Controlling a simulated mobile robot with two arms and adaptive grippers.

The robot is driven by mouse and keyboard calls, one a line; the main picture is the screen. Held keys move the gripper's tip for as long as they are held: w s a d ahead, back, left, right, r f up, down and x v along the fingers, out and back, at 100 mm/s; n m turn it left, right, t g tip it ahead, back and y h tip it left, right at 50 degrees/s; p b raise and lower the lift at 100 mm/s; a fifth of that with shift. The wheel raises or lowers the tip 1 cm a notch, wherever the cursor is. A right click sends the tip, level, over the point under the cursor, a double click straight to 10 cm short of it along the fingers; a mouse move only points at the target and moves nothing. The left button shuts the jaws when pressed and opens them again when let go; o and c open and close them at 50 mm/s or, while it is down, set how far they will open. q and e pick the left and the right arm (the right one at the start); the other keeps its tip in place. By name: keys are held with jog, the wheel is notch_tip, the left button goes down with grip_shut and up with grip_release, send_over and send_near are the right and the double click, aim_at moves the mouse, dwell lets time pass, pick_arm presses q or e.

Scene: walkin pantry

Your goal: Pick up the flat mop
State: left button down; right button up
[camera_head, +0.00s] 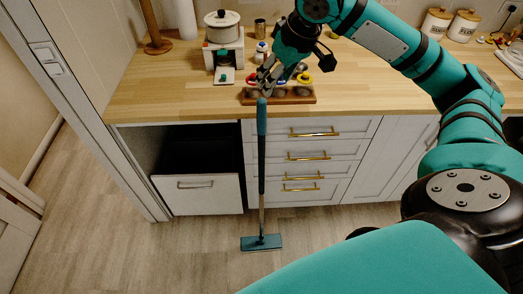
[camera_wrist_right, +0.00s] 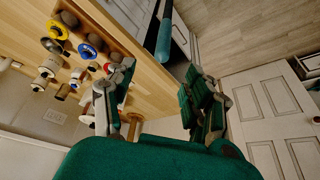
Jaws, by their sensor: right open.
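My right gripper (camera_head: 266,82) is just above and behind the handle's top in the head view, over the counter's front. In the right wrist view the handle (camera_wrist_right: 164,36) lies beyond the open, empty fingers (camera_wrist_right: 158,84), not between them. My left gripper is not in view.
A wooden rack (camera_head: 290,96) with coloured items sits at the counter (camera_head: 175,98) edge, close to my right gripper. An open bin drawer (camera_head: 198,194) juts out left of the mop. The floor in front is clear.

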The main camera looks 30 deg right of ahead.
aim_at(262, 108)
jog(key=p+x, duration=0.1)
jog(key=x, duration=0.8)
jog(key=p+x, duration=0.1)
jog(key=x, duration=0.2)
jog(key=shift+s+a+f+p, duration=0.1)
jog(key=shift+s+a+p, duration=0.05)
jog(key=shift+a+p, duration=0.2)
jog(key=shift+w+f, duration=0.25)
jog(key=shift+f, duration=0.3)
grip_shut()
jog(key=shift+r, duration=0.15)
